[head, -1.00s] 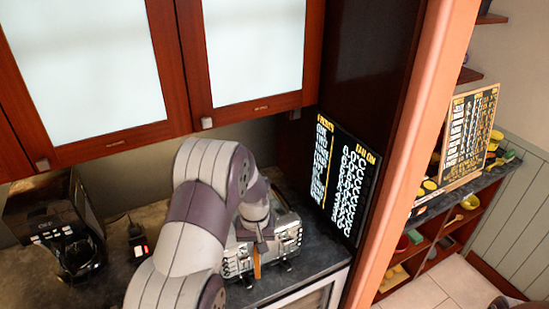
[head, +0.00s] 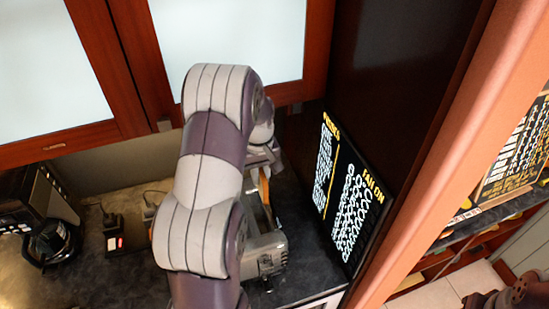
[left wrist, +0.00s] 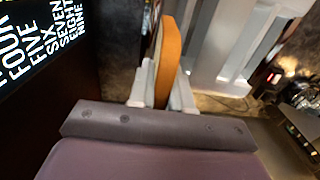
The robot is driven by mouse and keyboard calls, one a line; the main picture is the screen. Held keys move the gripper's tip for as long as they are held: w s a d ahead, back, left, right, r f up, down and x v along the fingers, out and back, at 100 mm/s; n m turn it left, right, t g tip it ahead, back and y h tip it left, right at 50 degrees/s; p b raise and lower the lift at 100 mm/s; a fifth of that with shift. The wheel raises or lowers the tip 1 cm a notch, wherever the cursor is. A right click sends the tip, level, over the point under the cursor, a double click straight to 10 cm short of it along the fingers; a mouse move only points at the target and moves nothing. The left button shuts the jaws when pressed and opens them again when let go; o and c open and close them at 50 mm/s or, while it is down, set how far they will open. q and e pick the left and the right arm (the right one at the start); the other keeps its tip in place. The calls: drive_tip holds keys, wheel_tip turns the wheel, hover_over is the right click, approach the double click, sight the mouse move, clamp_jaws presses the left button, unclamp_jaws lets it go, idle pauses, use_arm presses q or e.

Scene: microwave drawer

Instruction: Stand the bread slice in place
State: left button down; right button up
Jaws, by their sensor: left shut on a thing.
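The bread slice (head: 264,186) is a thin slab with an orange-brown crust, seen nearly edge-on and roughly upright. My left gripper (head: 262,160) is shut on it, and the left wrist view shows the slice (left wrist: 168,62) between the two pale fingers (left wrist: 161,92). The silver toaster (head: 265,255) stands on the counter, largely hidden behind my left arm. The slice appears at the toaster's far end in the head view; I cannot tell whether it is above, inside or behind it. My right gripper is not in view.
A dark menu board (head: 345,195) leans close on the right of the toaster, beside a dark wood panel. Wall cabinets (head: 235,60) hang above. A black appliance (head: 50,240) and sockets stand at the left. Some dark counter (head: 130,280) is free left of my arm.

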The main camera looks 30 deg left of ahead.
use_arm(q)
drive_tip(key=f+b, duration=0.1)
drive_tip(key=s+f+b, duration=0.1)
drive_tip(key=f, duration=0.1)
drive_tip(key=s+f+b, duration=0.1)
drive_tip(key=f, duration=0.1)
drive_tip(key=shift+s, duration=0.1)
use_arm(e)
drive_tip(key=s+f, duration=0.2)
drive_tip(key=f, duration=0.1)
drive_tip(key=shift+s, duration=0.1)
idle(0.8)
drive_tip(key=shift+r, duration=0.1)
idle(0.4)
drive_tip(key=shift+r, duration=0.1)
use_arm(q)
wheel_tip(320, 180, down, 6)
drive_tip(key=b, duration=0.4)
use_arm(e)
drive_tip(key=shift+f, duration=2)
